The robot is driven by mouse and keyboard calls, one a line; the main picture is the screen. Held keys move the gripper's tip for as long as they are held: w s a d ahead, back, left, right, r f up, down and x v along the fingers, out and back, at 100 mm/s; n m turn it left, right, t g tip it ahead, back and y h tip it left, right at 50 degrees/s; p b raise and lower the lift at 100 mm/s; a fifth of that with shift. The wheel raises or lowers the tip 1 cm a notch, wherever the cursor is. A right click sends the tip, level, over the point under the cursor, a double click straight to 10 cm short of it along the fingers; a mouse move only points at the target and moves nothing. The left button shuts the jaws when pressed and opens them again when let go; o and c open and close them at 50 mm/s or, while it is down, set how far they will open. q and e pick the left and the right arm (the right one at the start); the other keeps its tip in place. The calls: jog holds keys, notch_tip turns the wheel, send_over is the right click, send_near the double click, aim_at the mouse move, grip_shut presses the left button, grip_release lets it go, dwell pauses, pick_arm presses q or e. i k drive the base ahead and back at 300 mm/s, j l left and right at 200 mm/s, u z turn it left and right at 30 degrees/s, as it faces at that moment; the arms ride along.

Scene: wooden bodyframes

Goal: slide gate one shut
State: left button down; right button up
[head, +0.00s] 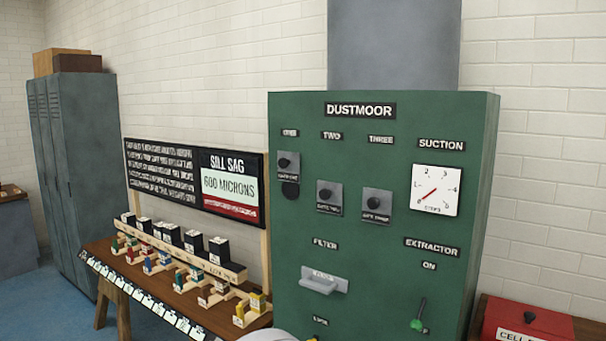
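Gate one (288,164) is a small grey plate with a round black knob, under the ONE label on the green DUSTMOOR cabinet (385,245). Neither of my grippers can be made out. A pale rounded shape at the bottom edge may be part of my arm.
The cabinet also carries a suction dial (436,190), a grey filter handle (324,280) and a green-tipped extractor lever (417,322). A wooden bench (180,290) with blocks stands left. A red box (525,320) is at lower right. Space before the gates looks clear.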

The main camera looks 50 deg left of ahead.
aim_at(289, 162)
jog(key=u, duration=1.7)
